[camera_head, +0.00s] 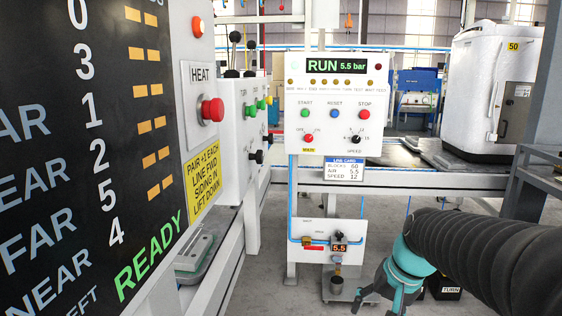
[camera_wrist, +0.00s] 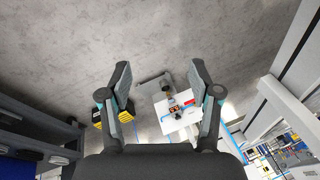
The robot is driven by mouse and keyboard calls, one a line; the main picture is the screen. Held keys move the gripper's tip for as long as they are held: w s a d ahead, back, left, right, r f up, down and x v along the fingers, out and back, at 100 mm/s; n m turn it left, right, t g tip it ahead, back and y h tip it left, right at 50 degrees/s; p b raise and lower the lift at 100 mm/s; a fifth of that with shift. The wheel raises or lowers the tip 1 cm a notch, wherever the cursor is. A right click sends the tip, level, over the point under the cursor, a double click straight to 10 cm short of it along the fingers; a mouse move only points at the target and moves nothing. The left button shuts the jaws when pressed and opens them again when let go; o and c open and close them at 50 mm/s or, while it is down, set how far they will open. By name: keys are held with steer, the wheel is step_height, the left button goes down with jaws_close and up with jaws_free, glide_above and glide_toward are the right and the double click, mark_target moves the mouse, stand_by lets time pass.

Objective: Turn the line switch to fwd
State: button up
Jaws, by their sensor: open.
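No switch reads clearly as the line switch. A white side panel (camera_head: 229,120), seen at a steep angle, carries green and yellow knobs and a black knob (camera_head: 258,156); its labels are too small to read. A front panel (camera_head: 334,130) has a red MAIN knob (camera_head: 308,139) and a black SPEED knob (camera_head: 356,139). My gripper (camera_head: 378,292) is low at the right, away from both panels. In the wrist view it (camera_wrist: 159,82) is open and empty, above the floor.
A dark board (camera_head: 80,140) reading READY fills the left, with a red HEAT button (camera_head: 212,110) beside it. A white rail (camera_head: 425,180) crosses behind. A small white air unit (camera_head: 327,240) showing 5.5 stands below the front panel. A white machine (camera_head: 485,90) is at right.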

mark_target(256, 157)
steer(key=w+a+r+m+y, duration=0.2)
steer(key=w+a+m+y, duration=0.1)
steer(key=w, duration=0.5)
steer(key=w+a+r+m+y+b, duration=0.1)
steer(key=w+a+r+m+y, duration=0.2)
steer(key=w, duration=0.5)
steer(key=w+a+r+m+y, duration=0.2)
steer(key=w+m+y, duration=0.15)
steer(key=w, duration=0.55)
step_height(256, 157, up, 17)
steer(key=a+m+g+y, duration=0.3)
steer(key=m+y, duration=0.2)
steer(key=y, duration=0.1)
steer(key=a+b, duration=0.2)
steer(key=a, duration=1.1)
steer(key=shift+s+a, duration=0.2)
steer(key=shift+s, duration=0.1)
steer(key=shift+c, duration=0.2)
steer(key=c, duration=1.1)
